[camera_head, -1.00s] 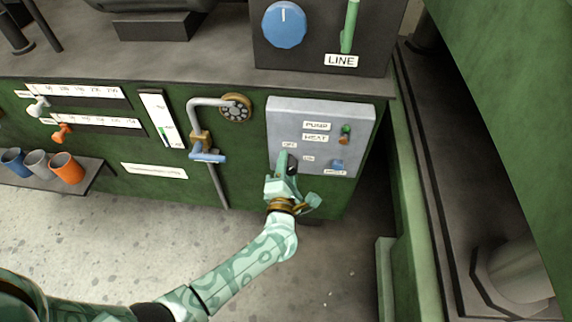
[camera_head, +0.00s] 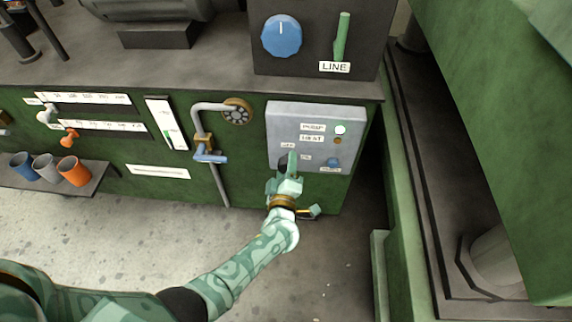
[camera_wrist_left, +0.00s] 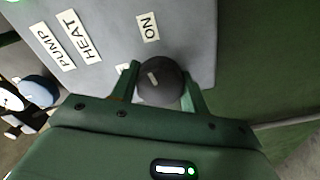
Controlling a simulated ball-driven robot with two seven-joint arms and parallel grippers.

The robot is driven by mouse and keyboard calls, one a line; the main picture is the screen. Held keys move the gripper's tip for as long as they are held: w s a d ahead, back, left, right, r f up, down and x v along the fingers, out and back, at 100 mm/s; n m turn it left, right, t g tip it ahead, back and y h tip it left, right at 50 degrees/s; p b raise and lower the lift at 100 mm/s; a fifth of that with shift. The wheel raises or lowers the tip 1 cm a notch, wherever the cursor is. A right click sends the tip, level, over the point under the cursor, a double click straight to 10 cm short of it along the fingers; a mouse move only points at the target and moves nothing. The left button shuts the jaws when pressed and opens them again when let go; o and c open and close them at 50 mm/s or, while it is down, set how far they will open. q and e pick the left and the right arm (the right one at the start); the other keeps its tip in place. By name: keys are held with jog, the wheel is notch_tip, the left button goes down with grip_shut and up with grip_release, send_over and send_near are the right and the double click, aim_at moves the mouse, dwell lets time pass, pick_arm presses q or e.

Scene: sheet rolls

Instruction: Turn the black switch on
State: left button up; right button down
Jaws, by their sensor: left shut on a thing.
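The black switch (camera_wrist_left: 168,90) is a round dark knob with a short pale mark on the grey control panel (camera_head: 285,120). In the left wrist view the mark tilts up and left, roughly toward the ON label (camera_wrist_left: 148,27). My left gripper (camera_head: 289,163) is shut on the knob, with one green finger on each side of it. In the head view the gripper covers most of the switch. The OFF label (camera_head: 288,145) is just above the gripper. The pump lamp (camera_head: 340,129) shows bright white. My right gripper is not in view.
An orange lamp (camera_head: 333,140) and a blue button (camera_head: 331,164) sit on the same panel. A pipe with a blue valve handle (camera_head: 211,156) stands left of the panel. A LINE box with a blue dial (camera_head: 282,36) is above. Open floor lies below.

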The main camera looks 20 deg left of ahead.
pick_arm(q)
jog(key=shift+s+f+m, duration=0.1)
jog(key=shift+m, duration=0.9)
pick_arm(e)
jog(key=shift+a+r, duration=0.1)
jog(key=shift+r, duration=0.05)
pick_arm(q)
jog(key=o, duration=1)
